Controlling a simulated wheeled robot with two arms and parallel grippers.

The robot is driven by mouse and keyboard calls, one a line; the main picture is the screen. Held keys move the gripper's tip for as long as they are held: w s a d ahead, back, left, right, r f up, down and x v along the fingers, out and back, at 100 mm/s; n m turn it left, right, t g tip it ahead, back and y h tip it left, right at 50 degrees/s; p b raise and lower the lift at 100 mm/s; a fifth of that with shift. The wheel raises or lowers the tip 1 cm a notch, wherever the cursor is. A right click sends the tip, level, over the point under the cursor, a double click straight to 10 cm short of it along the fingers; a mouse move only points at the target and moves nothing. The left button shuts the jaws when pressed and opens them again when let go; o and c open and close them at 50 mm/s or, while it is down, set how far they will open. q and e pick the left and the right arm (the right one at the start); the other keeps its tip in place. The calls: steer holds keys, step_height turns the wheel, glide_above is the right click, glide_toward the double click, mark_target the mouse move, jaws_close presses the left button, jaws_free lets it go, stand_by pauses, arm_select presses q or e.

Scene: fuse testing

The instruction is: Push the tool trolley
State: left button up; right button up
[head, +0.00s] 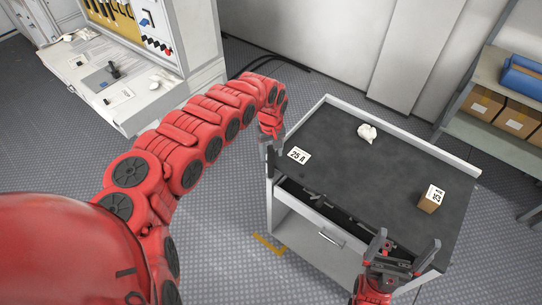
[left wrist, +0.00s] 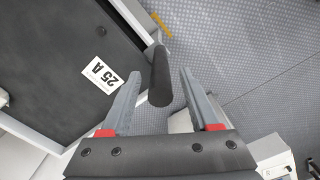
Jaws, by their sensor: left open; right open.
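The tool trolley (head: 385,165) has a dark top, a pale rim and a partly open front drawer. My left gripper (head: 270,150) is at its left front corner. In the left wrist view, the open fingers (left wrist: 160,82) are on either side of a dark round handle bar (left wrist: 160,70), with gaps showing. My right gripper (head: 407,246) is open at the trolley's right front edge. Whether a handle lies between its fingers I cannot tell.
On the trolley top are a 25 A label (head: 299,155), a crumpled white cloth (head: 367,132) and a small labelled box (head: 430,200). A workbench (head: 125,95) stands at the left and a shelf with boxes (head: 505,135) at the right. Floor (head: 225,225) is clear left of the trolley.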

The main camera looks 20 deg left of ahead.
mark_target(271, 159)
arm_select(q)
steer(key=shift+f, duration=2.1)
jaws_close()
